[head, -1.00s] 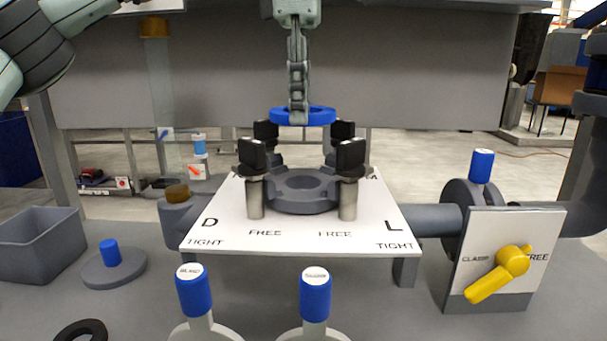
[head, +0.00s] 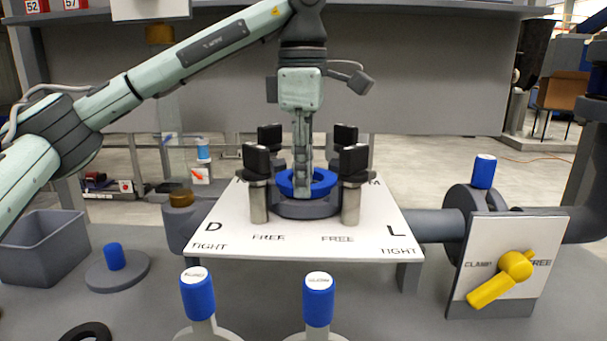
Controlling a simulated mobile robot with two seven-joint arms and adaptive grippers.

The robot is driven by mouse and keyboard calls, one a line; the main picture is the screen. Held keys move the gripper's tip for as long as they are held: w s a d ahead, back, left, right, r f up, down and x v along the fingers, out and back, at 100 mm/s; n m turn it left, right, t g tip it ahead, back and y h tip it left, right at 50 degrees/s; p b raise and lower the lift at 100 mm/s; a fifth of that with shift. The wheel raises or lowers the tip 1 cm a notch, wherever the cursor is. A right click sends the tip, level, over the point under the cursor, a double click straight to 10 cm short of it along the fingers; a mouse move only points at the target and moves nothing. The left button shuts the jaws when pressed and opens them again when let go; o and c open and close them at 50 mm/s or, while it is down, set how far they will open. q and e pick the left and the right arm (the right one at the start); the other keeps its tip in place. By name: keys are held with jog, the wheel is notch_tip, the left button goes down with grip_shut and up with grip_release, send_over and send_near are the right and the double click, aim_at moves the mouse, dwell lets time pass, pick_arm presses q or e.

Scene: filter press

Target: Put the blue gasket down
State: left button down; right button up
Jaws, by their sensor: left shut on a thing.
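The blue gasket (head: 323,184) is a flat ring. It is down at the grey round seat (head: 307,209) in the middle of the white plate, between the black-topped clamp posts. Whether it bears fully on the seat I cannot tell. My left gripper (head: 302,188) points straight down and is shut on the gasket; its fingers hide part of the ring. My right gripper is not in view.
Black-topped posts (head: 355,160) stand closely around the seat. A yellow lever (head: 500,280) is on a panel at the right. Blue-capped handles (head: 318,300) stand in front. A grey bin (head: 42,250) and a black ring (head: 85,332) are at the left.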

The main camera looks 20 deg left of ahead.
pick_arm(q)
jog(key=shift+f, duration=0.1)
jog(key=c, duration=1.4)
grip_release()
jog(key=shift+c, duration=0.2)
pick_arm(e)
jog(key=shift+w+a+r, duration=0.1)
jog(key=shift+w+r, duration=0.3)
pick_arm(q)
jog(key=shift+r, duration=0.3)
notch_tip(320, 180, up, 12)
jog(key=shift+f, duration=0.2)
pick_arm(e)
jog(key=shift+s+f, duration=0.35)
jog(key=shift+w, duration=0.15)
